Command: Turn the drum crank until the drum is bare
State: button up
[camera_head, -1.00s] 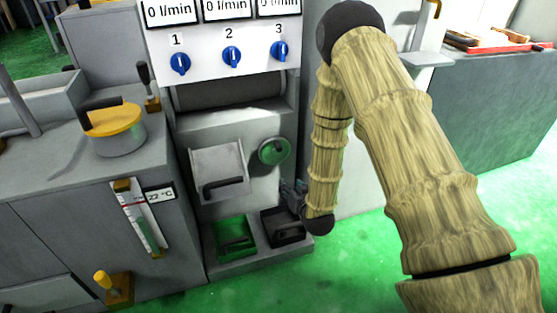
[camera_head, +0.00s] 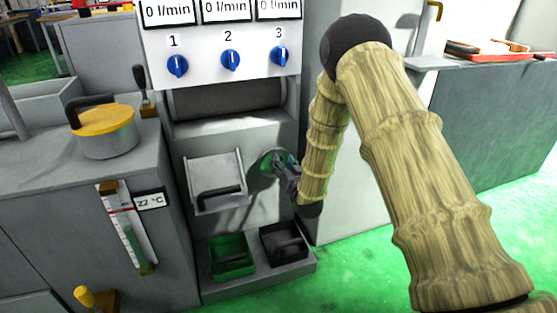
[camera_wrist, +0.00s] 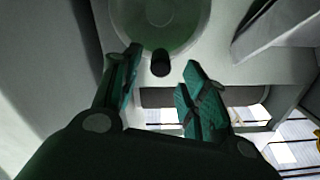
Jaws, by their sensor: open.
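The drum crank is a green disc (camera_head: 268,158) on the front of the grey machine, partly hidden by my gripper (camera_head: 284,176) in the head view. In the wrist view the disc (camera_wrist: 160,18) fills the top middle, with a short dark handle (camera_wrist: 160,64) at its lower edge. My open gripper (camera_wrist: 162,68) has one fingertip on each side of the handle; I cannot tell if they touch it. The drum (camera_head: 228,100) is a dark grey cylinder in the recess above the crank. I cannot tell whether anything covers it.
A grey hatch with a dark handle (camera_head: 215,182) is left of the crank. A green bin (camera_head: 231,257) and a dark bin (camera_head: 284,244) stand below. Three blue knobs (camera_head: 231,60) are above the drum. A yellow-lidded pot (camera_head: 105,133) stands left. Green floor is clear at right.

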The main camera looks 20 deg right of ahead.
jog(key=shift+w+b, duration=0.65)
jog(key=shift+w, duration=1.95)
grip_shut()
